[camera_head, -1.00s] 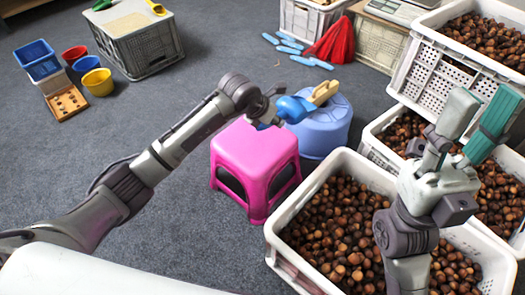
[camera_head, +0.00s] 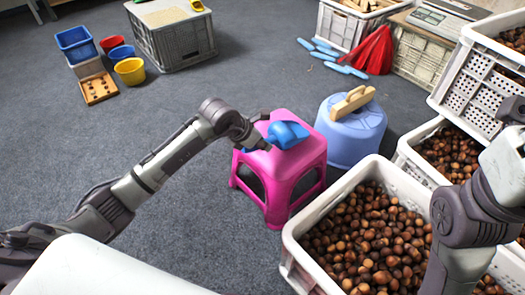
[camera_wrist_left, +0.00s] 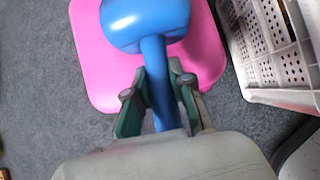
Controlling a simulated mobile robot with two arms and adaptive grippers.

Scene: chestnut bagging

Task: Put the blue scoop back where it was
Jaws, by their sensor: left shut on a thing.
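The blue scoop (camera_head: 287,134) is over the pink stool (camera_head: 283,160) in the head view, its pan toward the right. In the left wrist view, the scoop's round pan (camera_wrist_left: 145,22) points away from me over the pink stool top (camera_wrist_left: 95,65). My left gripper (camera_head: 258,143) is shut on the scoop's handle, with its two green fingers (camera_wrist_left: 158,82) on either side of it. I cannot tell whether the scoop touches the stool. My right arm is at the right edge of the head view, and its fingertips do not show.
A blue round stool (camera_head: 350,140) with a wooden piece (camera_head: 352,103) on it stands behind the pink one. White crates of chestnuts (camera_head: 292,245) fill the right. Small coloured buckets (camera_head: 130,71) and a grey crate (camera_head: 178,40) stand at back left. The floor between is clear.

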